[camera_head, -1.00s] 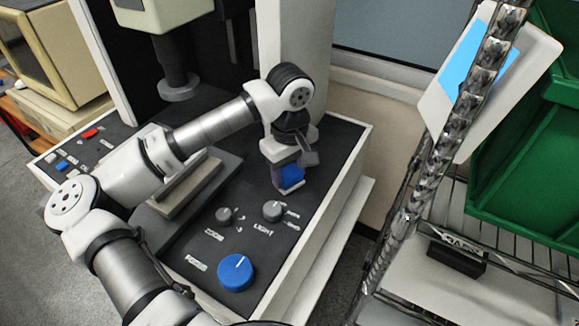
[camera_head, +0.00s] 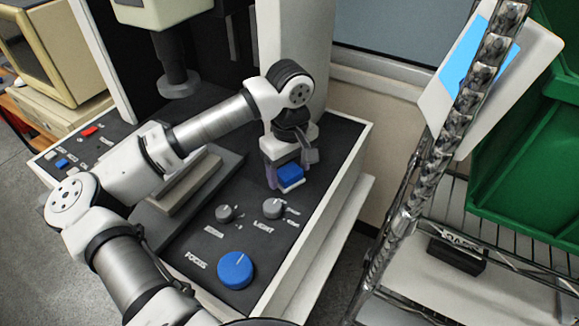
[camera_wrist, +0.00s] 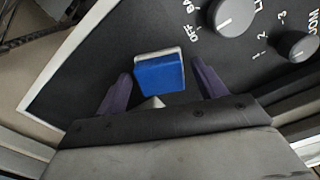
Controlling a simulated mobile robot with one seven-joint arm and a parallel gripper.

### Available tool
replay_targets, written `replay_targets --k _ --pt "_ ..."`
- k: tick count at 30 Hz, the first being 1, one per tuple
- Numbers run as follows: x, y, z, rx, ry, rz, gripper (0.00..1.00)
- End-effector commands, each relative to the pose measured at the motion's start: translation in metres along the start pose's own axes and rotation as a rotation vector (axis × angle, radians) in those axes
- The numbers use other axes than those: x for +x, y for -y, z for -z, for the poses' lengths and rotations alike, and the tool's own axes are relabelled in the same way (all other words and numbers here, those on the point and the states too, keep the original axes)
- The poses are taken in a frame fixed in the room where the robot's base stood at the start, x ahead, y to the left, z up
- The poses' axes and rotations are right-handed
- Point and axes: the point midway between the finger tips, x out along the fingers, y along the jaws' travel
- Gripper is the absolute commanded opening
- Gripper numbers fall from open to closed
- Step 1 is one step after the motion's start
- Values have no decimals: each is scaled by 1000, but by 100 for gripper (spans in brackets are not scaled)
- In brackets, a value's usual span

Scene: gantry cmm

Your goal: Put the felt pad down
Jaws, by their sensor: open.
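The felt pad (camera_head: 290,174) is a small blue block with a pale edge. It appears to rest on the dark top of the machine base, near its right edge. In the wrist view the pad (camera_wrist: 160,76) lies between the two purple fingers of my gripper (camera_wrist: 161,80), with a visible gap on each side. My gripper (camera_head: 287,180) is open, low over the panel and around the pad. The pad's underside is hidden.
A grey LIGHT knob (camera_head: 273,208), a grey ZOOM knob (camera_head: 225,213) and a large blue FOCUS knob (camera_head: 236,270) stand nearby on the panel. A raised grey stage (camera_head: 186,190) lies left. A wire rack (camera_head: 400,215) with green bins (camera_head: 525,160) stands right.

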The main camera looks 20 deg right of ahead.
Motion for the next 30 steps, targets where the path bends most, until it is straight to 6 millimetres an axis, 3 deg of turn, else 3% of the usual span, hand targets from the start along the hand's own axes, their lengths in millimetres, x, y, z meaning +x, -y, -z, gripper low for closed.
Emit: replay_targets --k 15,21,30 --pt "-102 -1 1 -1 -4 -1 70" --pt "-119 0 0 -1 -2 0 70" --pt "-121 0 0 0 -1 0 70"
